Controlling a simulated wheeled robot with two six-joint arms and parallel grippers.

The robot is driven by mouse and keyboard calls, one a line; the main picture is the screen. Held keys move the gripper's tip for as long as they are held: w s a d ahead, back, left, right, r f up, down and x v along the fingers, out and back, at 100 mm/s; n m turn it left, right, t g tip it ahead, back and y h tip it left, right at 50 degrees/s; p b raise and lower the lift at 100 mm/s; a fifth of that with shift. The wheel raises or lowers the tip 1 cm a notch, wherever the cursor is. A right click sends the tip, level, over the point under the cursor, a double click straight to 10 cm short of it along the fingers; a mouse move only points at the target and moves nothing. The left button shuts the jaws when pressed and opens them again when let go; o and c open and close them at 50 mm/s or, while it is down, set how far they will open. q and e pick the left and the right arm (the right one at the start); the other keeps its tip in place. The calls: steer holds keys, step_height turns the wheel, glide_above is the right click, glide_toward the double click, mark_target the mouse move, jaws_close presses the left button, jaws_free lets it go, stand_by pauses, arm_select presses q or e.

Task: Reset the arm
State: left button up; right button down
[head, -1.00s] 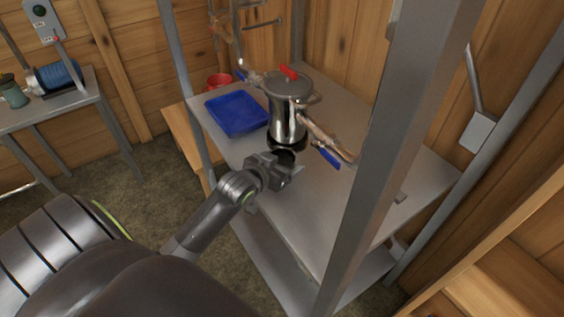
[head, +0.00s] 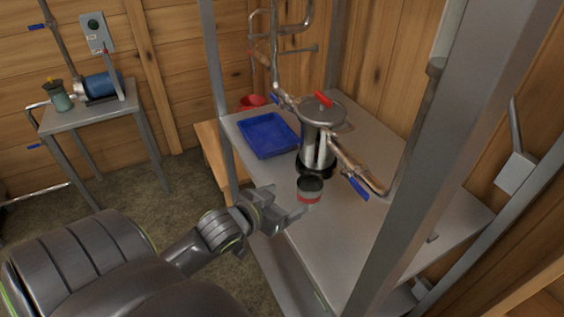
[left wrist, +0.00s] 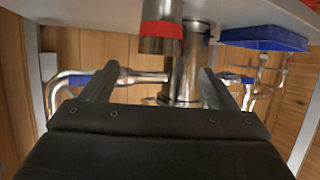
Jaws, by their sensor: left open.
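My left gripper (head: 284,207) is open and empty at the front left edge of the metal table (head: 345,245). A small metal cup with a red band (head: 309,196) stands upright on the table, just beyond the fingertips. In the left wrist view, which looks upside down, the cup (left wrist: 160,30) shows at the top, outside the two spread fingers (left wrist: 158,86). My right gripper is not in view.
A steel pot with a red lid handle (head: 320,125) and pipes with blue handles stands behind the cup. A blue tray (head: 268,135) lies to its left. Metal posts (head: 425,150) rise at the table's corners. A side table (head: 92,114) stands at the back left.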

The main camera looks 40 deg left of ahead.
arm_select(q)
steer(key=shift+s, duration=0.1)
stand_by(0.5)
steer(key=s+d+f+g+y, duration=0.1)
steer(key=s+f+g, duration=0.45)
steer(key=s, duration=0.45)
steer(key=s+d+f+g+y, duration=0.1)
steer(key=s+d+f+g, duration=0.1)
steer(key=s+f+g, duration=0.55)
step_height(320, 180, down, 23)
steer(key=s+a+t, duration=0.2)
steer(key=s+d+f+g+h, duration=0.1)
steer(key=s+f, duration=1.3)
steer(key=f, duration=0.1)
steer(key=shift+s+d+f+n, duration=0.15)
steer(key=shift+s+f+n, duration=0.15)
steer(key=shift+f, duration=0.1)
